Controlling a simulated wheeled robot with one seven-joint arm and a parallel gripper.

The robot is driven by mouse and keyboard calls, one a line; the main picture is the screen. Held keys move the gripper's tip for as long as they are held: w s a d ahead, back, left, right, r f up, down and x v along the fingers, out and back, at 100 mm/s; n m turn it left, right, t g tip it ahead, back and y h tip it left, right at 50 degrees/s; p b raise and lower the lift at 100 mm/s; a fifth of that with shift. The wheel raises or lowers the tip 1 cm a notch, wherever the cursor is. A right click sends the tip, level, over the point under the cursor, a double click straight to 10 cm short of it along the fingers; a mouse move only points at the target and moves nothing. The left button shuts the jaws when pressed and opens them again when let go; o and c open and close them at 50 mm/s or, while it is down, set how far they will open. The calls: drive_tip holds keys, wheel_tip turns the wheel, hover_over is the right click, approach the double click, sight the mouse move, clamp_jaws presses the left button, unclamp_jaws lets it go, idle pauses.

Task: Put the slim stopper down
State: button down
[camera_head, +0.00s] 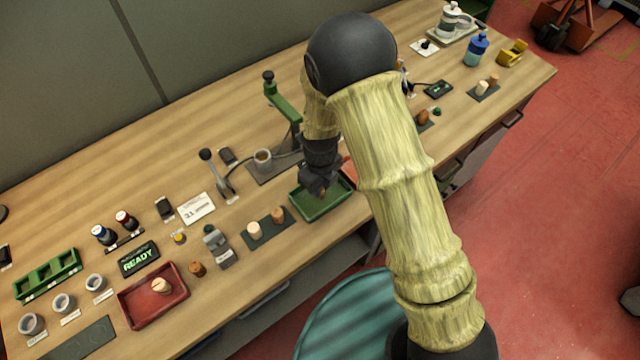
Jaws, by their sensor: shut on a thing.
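My gripper (320,192) points down over the green tray (336,207), near its left part. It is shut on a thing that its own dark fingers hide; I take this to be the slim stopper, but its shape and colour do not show. I cannot tell whether it touches the tray floor. A pale stopper (254,230) and a brown stopper (278,215) stand on a dark mat (266,233) left of the tray. Another brown stopper (197,268) stands on the bench, and a pale one (161,286) is in the red tray (140,312).
A green-armed press (284,105) with a cup (262,156) stands behind the green tray. A grey device (217,246) stands left of the dark mat. A READY display (139,259) is further left. My arm hides part of the bench at the right.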

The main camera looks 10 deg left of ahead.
drive_tip(key=shift+f, duration=0.1)
drive_tip(key=c, duration=1.3)
unclamp_jaws()
wheel_tip(320, 180, up, 12)
drive_tip(key=shift+r+b, duration=0.2)
drive_tip(key=shift+b, duration=0.6)
